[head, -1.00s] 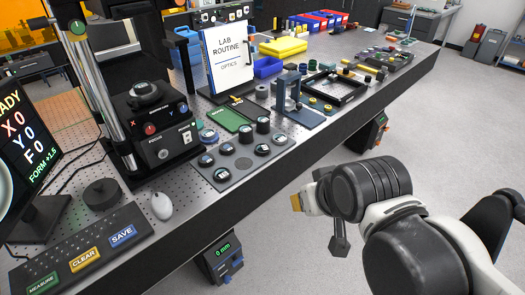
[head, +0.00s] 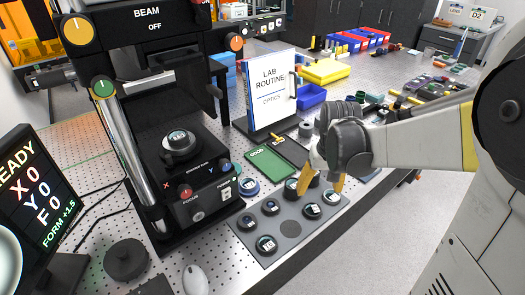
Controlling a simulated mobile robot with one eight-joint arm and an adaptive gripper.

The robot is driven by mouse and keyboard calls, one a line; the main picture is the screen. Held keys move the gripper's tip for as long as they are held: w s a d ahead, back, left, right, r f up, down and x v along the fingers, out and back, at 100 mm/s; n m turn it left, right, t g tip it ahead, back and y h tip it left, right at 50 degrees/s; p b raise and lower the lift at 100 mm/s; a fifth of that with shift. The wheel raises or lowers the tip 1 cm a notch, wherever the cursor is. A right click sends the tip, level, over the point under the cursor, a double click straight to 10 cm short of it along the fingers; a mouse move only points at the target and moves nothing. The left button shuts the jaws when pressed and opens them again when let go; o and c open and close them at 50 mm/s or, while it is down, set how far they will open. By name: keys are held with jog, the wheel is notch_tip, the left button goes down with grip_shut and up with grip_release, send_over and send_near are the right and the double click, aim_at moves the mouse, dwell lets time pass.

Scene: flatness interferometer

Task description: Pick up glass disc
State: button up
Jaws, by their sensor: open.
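Several round glass discs with dark rims and small labels sit on a grey tray (head: 291,229) at the bench's front edge. Among them are a front disc (head: 266,244), a left disc (head: 247,222), a middle disc (head: 270,207) and a right disc (head: 312,211). Another labelled disc (head: 178,138) sits on the black instrument stage. I cannot tell which disc the task means. My gripper (head: 320,186) is open, with orange fingertips pointing down over the tray's back right part. The fingers partly hide discs there. I cannot tell whether they touch one.
The black interferometer (head: 185,175) with its metal column stands left of the tray. A mouse (head: 195,279) lies front left.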

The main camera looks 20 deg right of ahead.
jog(key=b, duration=0.2)
send_over(313, 210)
jog(key=f, duration=0.5)
jog(key=shift+s+d, duration=0.1)
jog(key=shift+s, duration=0.15)
jog(key=f+b, duration=0.1)
jog(key=f, duration=0.1)
jog(key=f+b, duration=0.1)
jog(key=f, duration=0.3)
jog(key=shift+w+b, duration=0.3)
jog(key=shift+b, duration=0.1)
jog(key=c, duration=1.3)
